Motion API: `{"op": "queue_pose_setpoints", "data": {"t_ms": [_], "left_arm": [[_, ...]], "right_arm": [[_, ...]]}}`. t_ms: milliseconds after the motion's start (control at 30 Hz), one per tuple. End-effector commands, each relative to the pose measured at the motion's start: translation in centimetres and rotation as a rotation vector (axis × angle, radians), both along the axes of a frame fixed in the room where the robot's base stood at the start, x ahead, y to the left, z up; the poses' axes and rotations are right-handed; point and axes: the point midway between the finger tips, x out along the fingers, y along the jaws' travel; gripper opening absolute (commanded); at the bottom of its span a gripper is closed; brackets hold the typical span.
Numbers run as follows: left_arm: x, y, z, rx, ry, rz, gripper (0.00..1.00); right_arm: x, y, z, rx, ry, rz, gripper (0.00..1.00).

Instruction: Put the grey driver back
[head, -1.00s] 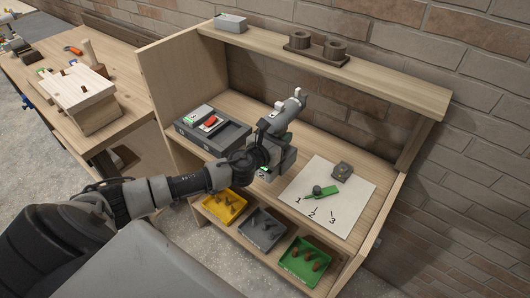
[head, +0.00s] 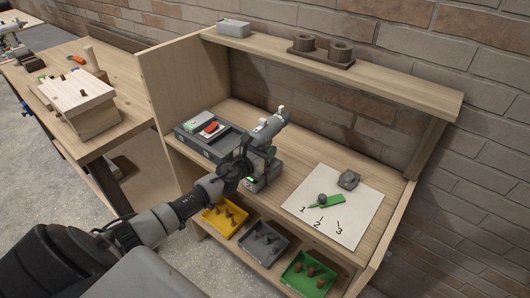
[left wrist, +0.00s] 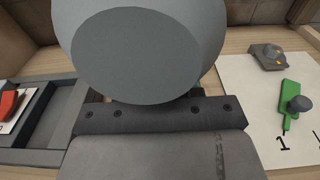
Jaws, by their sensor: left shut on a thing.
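The grey driver (head: 266,129) has a rounded grey body with pale ends and shows at the left-middle of the bench in the head view. My left gripper (head: 243,168) is shut on it, with the arm reaching in from the lower left. A grey block with a small green light (head: 262,181) is under the driver; I cannot tell whether it is the driver's base or a separate stand, nor whether it touches the bench. In the left wrist view the driver's round grey body (left wrist: 135,55) fills the middle and hides what is behind it. My right gripper is not in view.
Left of the driver is a dark grey case (head: 205,147) with a red item (head: 210,128). To the right lies a white sheet (head: 352,215) with a green tool (head: 325,203) and a grey block (head: 348,179). Yellow, grey and green bins (head: 318,284) sit below. An upper shelf (head: 400,77) overhangs the back.

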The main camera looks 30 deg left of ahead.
Motion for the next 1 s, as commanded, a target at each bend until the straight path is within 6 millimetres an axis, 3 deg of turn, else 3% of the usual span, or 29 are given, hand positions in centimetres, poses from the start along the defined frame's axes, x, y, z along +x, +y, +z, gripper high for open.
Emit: {"op": "queue_pose_setpoints", "data": {"t_ms": [300, 333, 500, 833, 1000], "left_arm": [[0.1, 0.1, 0.1, 0.001, -0.006, 0.001, 0.0], [0.0, 0.0, -0.2, 0.001, 0.0, 0.0, 0.37], [0.0, 0.0, -0.1, 0.0, 0.0, 0.0, 0.61], [0.0, 0.0, 0.3, 0.0, -0.001, 0.0, 0.61], [-2.3, 0.2, 0.2, 0.003, 0.003, -0.001, 0.61]], "right_arm": [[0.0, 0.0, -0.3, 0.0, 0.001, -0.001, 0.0], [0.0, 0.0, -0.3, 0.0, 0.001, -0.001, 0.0], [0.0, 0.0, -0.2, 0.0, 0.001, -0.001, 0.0], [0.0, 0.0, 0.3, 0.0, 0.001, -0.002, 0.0], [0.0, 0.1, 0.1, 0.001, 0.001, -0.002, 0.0]]}}
